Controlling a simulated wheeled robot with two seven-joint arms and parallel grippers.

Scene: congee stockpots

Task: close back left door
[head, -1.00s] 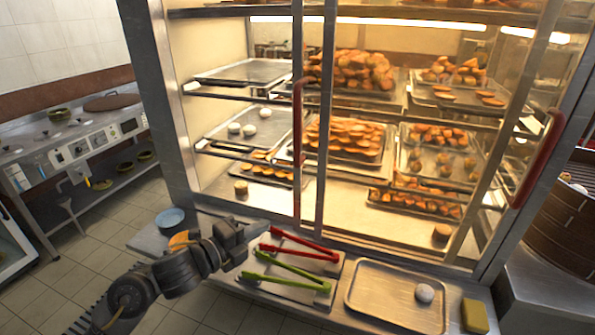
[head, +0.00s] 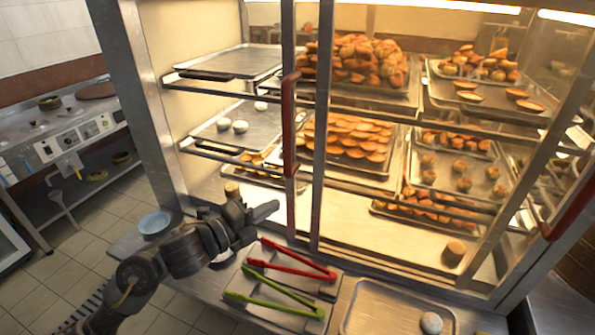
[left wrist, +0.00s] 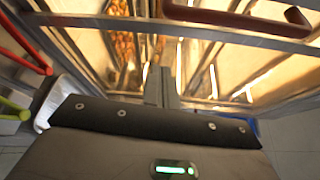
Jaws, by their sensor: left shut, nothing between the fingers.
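The glass display cabinet's left door has a metal upright (head: 289,50) with a red handle (head: 290,125). This upright stands well to the right of the cabinet's left post (head: 150,110), and the shelves between them look uncovered. A red handle also shows at the top of the left wrist view (left wrist: 240,18). My left gripper (head: 262,213) is shut and empty. It is low in front of the cabinet, just left of the door upright and below the handle. Its fingers (left wrist: 162,88) point at the cabinet in the left wrist view; contact cannot be told. My right gripper is out of view.
Red tongs (head: 292,262) and green tongs (head: 275,300) lie on a tray below my left gripper. A tray (head: 365,318) with a pale bun is to the right, and a blue bowl (head: 154,222) to the left. Another red handle (head: 572,205) is at far right.

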